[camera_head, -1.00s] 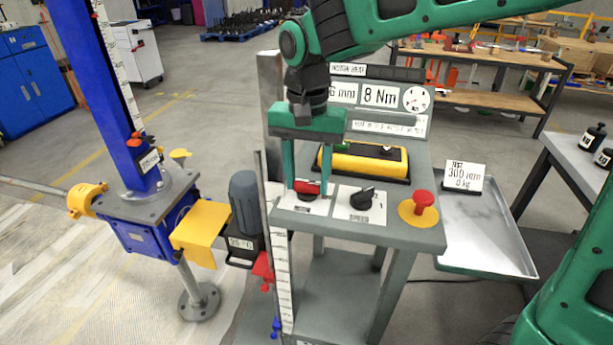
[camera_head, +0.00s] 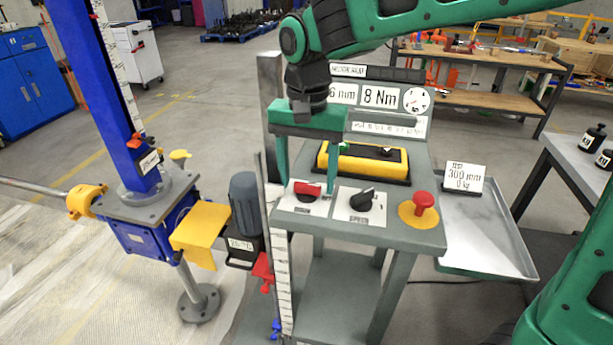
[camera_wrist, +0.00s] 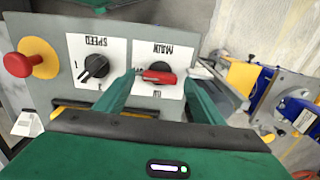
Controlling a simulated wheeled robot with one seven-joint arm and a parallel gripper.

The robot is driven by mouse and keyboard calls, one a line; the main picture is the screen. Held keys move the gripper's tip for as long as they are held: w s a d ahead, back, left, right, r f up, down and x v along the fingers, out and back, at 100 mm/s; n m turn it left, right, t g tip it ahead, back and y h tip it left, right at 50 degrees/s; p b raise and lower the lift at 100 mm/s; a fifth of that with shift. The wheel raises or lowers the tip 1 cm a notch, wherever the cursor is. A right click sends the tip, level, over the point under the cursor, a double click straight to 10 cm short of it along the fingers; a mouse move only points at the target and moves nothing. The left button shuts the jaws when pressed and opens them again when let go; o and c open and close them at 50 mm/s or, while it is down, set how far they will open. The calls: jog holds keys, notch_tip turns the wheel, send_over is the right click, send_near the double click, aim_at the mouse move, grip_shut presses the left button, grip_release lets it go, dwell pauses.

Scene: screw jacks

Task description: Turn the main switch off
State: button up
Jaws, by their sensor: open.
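The main switch (camera_head: 307,188) is a red-handled rotary knob with a black base, on a white plate at the left of the grey bench top. In the wrist view the main switch (camera_wrist: 159,76) shows upside down beside its MAIN label, its red handle lying roughly crosswise. My gripper (camera_head: 308,181) points down over it, with one green finger on each side. In the wrist view my gripper (camera_wrist: 160,85) is open, with visible gaps between the handle and both fingers. Exact fingertip height above the plate is hard to tell.
A black speed knob (camera_head: 361,200) sits just right of the switch, then a red mushroom button (camera_head: 424,202) on a yellow disc. A yellow-black block (camera_head: 362,161) lies behind. The blue screw jack (camera_head: 150,235) and a grey motor (camera_head: 244,200) stand left.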

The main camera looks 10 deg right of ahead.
aim_at(307, 183)
notch_tip(307, 183, up, 7)
jog(key=shift+r, duration=0.2)
dwell(0.3)
jog(key=shift+w, duration=0.1)
